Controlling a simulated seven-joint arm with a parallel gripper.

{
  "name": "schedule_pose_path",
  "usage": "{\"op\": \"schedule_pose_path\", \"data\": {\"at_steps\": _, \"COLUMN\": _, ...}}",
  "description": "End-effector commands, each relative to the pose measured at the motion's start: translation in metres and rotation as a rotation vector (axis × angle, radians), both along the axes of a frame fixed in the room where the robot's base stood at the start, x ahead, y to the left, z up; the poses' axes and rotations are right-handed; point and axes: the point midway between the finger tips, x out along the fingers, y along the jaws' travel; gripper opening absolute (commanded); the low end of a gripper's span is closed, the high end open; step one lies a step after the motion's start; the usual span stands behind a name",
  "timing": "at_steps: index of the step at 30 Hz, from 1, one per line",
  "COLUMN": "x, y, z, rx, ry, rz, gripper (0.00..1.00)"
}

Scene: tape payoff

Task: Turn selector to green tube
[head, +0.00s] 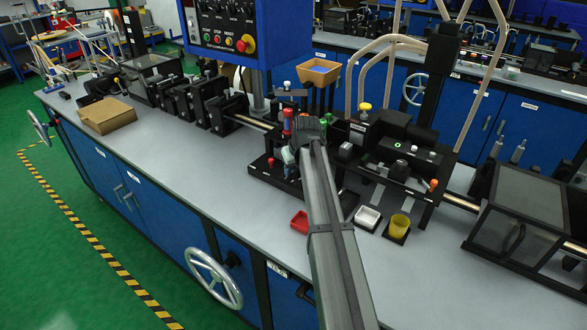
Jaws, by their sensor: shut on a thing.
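My gripper (305,137) is at the middle of the bench, over the small black device with coloured parts. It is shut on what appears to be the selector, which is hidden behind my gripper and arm. A red-capped tube (287,122) stands upright just left of my gripper. A green part (323,127) shows just right of it, partly hidden; I cannot tell if it is the green tube. A pale greenish piece (289,155) shows at the left of my gripper. The selector's pointing direction cannot be seen.
A black machine (405,155) is close on the right. A blue control panel (228,28) hangs behind. The bench's front left is clear.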

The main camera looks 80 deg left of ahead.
Motion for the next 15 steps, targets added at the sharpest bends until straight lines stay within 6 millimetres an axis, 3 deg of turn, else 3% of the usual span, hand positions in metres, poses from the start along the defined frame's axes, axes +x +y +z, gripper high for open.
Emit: {"op": "schedule_pose_path", "data": {"at_steps": 15, "x": 0.0038, "y": 0.0034, "z": 0.0, "rx": 0.0, "ry": -0.001, "rz": 0.475, "gripper": 0.03}}
